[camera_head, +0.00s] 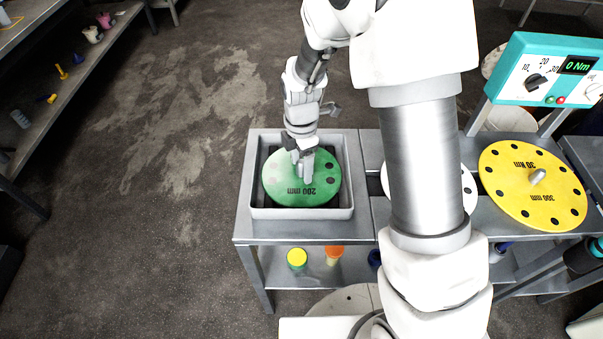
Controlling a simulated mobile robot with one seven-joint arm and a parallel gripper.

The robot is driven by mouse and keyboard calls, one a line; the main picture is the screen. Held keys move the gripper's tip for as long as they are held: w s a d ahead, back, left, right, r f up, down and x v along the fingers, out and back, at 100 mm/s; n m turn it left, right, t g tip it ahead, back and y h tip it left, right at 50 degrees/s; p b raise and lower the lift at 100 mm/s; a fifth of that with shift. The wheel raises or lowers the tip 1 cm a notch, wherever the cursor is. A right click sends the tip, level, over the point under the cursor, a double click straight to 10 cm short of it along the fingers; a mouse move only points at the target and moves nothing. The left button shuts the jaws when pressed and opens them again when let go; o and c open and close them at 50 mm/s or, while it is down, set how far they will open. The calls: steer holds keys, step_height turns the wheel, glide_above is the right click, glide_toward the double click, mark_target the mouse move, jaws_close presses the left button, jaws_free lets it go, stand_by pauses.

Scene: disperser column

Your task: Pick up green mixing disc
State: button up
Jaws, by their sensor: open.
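The green mixing disc (287,187) lies in a grey square tray (301,213) on the left end of the metal bench. It is round, with dark holes near its edge and the print "200 mm". My gripper (305,174) points down over the disc's middle, its fingers at or just above the surface. The gripper is open. The fingers hide the disc's centre, so I cannot tell whether they are around a knob or touching the disc.
A white disc (468,190) is partly hidden behind my arm. A yellow disc (533,186) lies at the right, below a teal torque display (549,70). Jars, one with a yellow lid (297,257) and one orange (334,253), stand on the lower shelf. Left floor is clear.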

jaws_close()
stand_by(0.3)
steer(key=shift+r, duration=0.15)
